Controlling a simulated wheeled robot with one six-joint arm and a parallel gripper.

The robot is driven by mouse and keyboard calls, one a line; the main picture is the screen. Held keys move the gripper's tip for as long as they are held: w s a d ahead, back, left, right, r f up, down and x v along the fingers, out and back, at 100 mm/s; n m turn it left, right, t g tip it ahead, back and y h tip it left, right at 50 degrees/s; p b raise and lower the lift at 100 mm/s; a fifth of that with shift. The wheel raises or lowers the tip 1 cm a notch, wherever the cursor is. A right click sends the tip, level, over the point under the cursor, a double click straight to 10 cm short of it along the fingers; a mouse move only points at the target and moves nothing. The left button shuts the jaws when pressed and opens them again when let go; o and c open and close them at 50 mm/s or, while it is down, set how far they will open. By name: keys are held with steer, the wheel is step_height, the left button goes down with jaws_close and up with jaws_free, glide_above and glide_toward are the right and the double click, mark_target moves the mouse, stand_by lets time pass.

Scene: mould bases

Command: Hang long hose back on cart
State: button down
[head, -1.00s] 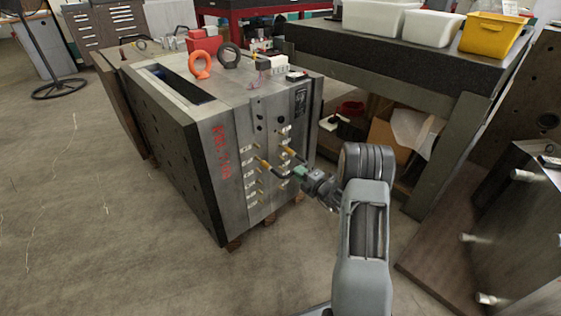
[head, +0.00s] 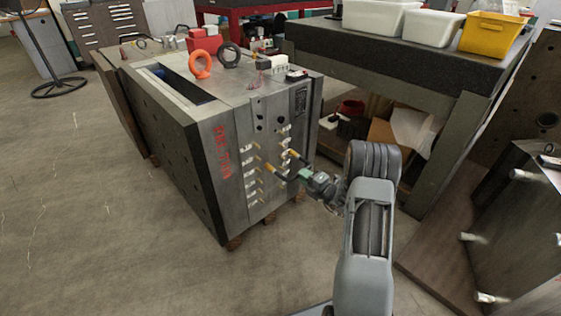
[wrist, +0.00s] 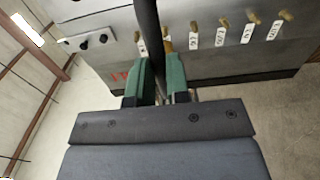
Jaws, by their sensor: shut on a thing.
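The hose (head: 281,175) is dark with brass-coloured ends, and it stands close in front of the mould base's fitting face in the head view. In the wrist view the black hose (wrist: 150,32) runs up between the green fingertips. My gripper (head: 304,174) is shut on the hose; its green fingers also show in the wrist view (wrist: 160,80). I cannot tell whether the brass ends touch the mould's fittings. I cannot make out a cart for the hose in either view.
The steel mould base (head: 222,195) has rows of brass fittings with white tags. A dark bench (head: 400,45) with white bins and a yellow bin (head: 490,36) stands behind. A plate with pins (head: 515,230) is at right.

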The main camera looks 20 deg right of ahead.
steer(key=shift+p+v, duration=0.7)
steer(key=shift+v, duration=1.95)
steer(key=shift+a, duration=0.1)
